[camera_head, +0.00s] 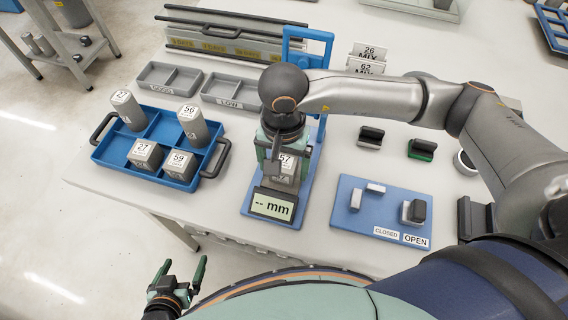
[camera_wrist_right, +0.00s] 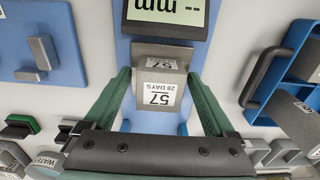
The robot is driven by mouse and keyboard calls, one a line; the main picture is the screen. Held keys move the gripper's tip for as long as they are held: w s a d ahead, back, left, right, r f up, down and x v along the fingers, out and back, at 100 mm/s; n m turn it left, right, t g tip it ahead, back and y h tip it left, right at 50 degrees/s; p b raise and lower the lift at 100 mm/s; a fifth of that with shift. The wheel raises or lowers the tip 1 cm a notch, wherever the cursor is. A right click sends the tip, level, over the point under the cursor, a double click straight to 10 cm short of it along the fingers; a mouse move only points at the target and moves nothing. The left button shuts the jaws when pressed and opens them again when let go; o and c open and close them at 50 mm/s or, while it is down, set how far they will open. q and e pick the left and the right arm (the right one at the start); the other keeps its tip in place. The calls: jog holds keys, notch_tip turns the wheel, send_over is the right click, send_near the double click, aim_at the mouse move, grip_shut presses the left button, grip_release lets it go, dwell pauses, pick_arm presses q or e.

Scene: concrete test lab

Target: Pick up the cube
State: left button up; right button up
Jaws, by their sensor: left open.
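The grey cube (camera_head: 286,168) labelled 57 stands on the blue measuring stand (camera_head: 270,207), behind its "-- mm" display. In the right wrist view the cube (camera_wrist_right: 157,88) lies between the two green fingers of my right gripper (camera_wrist_right: 159,75). That gripper (camera_head: 278,160) comes down over the stand from above. A narrow gap shows beside the cube's label face, so the fingers look open around it; contact lower down is unclear. My left gripper (camera_head: 180,275) is open and empty, low over the floor in front of the table.
A blue tray (camera_head: 103,154) with two cylinders and two cubes stands to the left. Grey trays (camera_head: 170,77) lie behind it. A blue board (camera_head: 352,222) with small blocks and a CLOSED/OPEN label is to the right. The blue stand's upright frame rises close behind my right gripper.

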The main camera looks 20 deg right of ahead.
grip_shut()
dwell(0.5)
jog(key=shift+r, duration=0.15)
